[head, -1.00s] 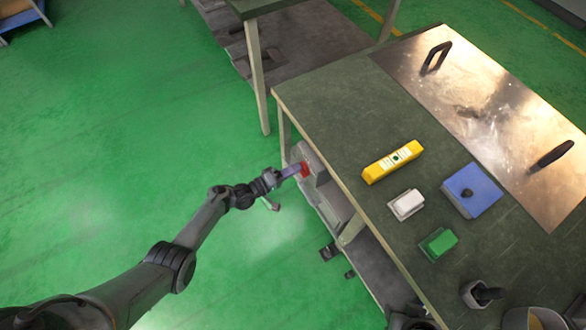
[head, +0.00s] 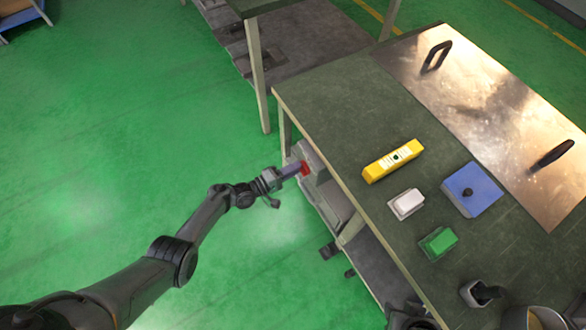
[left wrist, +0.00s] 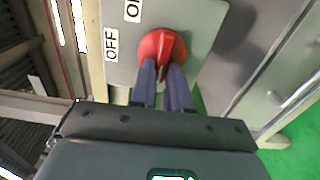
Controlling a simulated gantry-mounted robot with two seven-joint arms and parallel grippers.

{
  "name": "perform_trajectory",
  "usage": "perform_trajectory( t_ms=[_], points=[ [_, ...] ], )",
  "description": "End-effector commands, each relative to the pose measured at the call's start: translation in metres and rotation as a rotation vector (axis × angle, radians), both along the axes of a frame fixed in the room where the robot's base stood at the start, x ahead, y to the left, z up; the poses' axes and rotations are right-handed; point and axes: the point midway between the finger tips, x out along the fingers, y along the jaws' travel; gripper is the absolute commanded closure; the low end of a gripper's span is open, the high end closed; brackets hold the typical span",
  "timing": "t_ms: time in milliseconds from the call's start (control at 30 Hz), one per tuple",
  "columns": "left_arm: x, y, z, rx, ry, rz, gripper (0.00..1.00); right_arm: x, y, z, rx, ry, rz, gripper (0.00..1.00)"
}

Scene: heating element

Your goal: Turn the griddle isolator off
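The red rotary knob of the isolator (left wrist: 160,44) sits on a grey panel (left wrist: 190,12) with an "OFF" label (left wrist: 111,42) at its left and a partly cut-off "ON" label (left wrist: 132,10) above. Its raised ridge runs roughly up and down in the left wrist view. My left gripper (left wrist: 162,70) has its two dark fingers on either side of the ridge's lower end, close against it. In the head view the left gripper (head: 296,171) reaches the red knob (head: 305,168) at the table's left side. My right gripper is not clearly visible.
The workbench (head: 330,125) holds a yellow box (head: 393,161), a white block (head: 406,203), a green block (head: 438,243), a blue plate (head: 473,189) and a metal griddle plate (head: 500,110) with black handles. The green floor (head: 130,130) to the left is open.

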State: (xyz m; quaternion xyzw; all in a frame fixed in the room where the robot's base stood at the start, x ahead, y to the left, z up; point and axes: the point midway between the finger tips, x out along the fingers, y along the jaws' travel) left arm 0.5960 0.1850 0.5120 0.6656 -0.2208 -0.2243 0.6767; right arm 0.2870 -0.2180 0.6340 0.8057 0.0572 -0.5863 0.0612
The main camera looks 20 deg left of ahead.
Motion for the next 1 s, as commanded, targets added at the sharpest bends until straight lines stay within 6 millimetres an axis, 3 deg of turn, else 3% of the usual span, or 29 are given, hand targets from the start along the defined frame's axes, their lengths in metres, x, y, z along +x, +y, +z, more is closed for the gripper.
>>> perform_trajectory(
  t_ms=[33,167,567,1000],
  points=[
    [0.000,0.000,0.000,-0.001,0.001,0.000,0.76,0.000,0.000,0.000,0.001,0.000,-0.001,0.57],
    [0.000,0.000,0.000,0.000,0.000,0.000,0.60,0.000,0.001,0.000,0.002,0.000,-0.001,0.57],
    [-0.006,0.004,0.000,0.002,0.001,0.000,0.60,0.000,0.000,0.004,0.001,0.000,-0.001,0.57],
    [-0.062,0.046,0.002,0.003,0.002,0.000,0.60,0.000,-0.002,0.029,-0.007,0.000,0.005,0.57]
  ],
)
